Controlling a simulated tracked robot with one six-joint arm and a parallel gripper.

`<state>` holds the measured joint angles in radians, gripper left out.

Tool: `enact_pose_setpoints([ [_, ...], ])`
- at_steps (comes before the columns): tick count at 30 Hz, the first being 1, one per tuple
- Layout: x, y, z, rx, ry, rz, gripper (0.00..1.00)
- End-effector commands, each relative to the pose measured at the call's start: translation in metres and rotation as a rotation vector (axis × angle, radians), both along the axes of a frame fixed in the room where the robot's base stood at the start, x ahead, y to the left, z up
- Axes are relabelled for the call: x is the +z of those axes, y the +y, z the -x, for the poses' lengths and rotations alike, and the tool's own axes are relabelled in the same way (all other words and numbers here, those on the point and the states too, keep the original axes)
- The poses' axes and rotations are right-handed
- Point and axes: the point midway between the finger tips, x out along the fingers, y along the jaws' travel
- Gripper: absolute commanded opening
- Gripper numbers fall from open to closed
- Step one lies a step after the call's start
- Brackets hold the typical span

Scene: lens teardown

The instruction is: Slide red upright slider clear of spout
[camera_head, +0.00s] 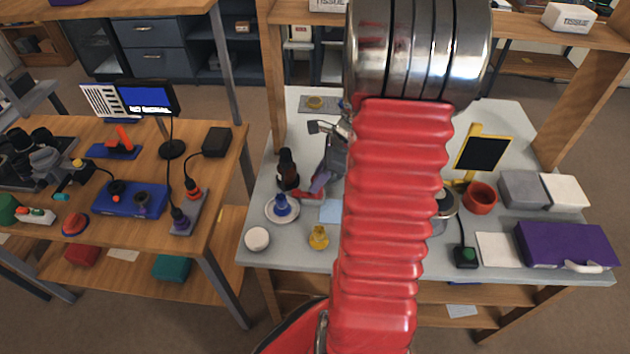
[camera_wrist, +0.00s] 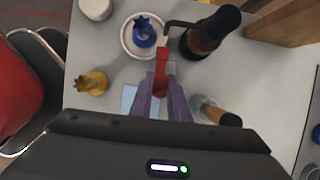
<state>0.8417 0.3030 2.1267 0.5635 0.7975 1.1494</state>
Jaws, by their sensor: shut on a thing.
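The red slider (camera_wrist: 162,62) is held between the purple fingertips of my gripper (camera_wrist: 161,84) in the wrist view. My gripper (camera_head: 319,184) also shows in the head view, with the red slider (camera_head: 306,194) at its tip. A dark bottle (camera_wrist: 204,38) stands to the right of the slider, and its thin black bent spout (camera_wrist: 184,24) reaches left above the slider's far end in the picture. I cannot tell whether slider and spout touch. The bottle (camera_head: 287,168) stands left of my gripper in the head view.
A white saucer (camera_head: 270,212) with a blue knobbed part (camera_head: 281,203) lies close to the slider. A yellow part (camera_head: 319,237) and a white round jar (camera_head: 257,239) are near the front edge. A cylinder with an orange-brown end (camera_wrist: 229,119) is right of my gripper.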

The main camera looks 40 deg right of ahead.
Motion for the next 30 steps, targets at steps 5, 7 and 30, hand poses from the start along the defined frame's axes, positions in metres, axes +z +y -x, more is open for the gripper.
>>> enact_pose_setpoints([
  [5, -0.001, 0.002, 0.000, 0.002, 0.002, -0.004, 0.18],
  [7, -0.001, 0.002, 0.000, 0.002, 0.002, -0.004, 0.23],
  [30, 0.031, -0.008, 0.008, 0.001, -0.003, 0.002, 0.34],
])
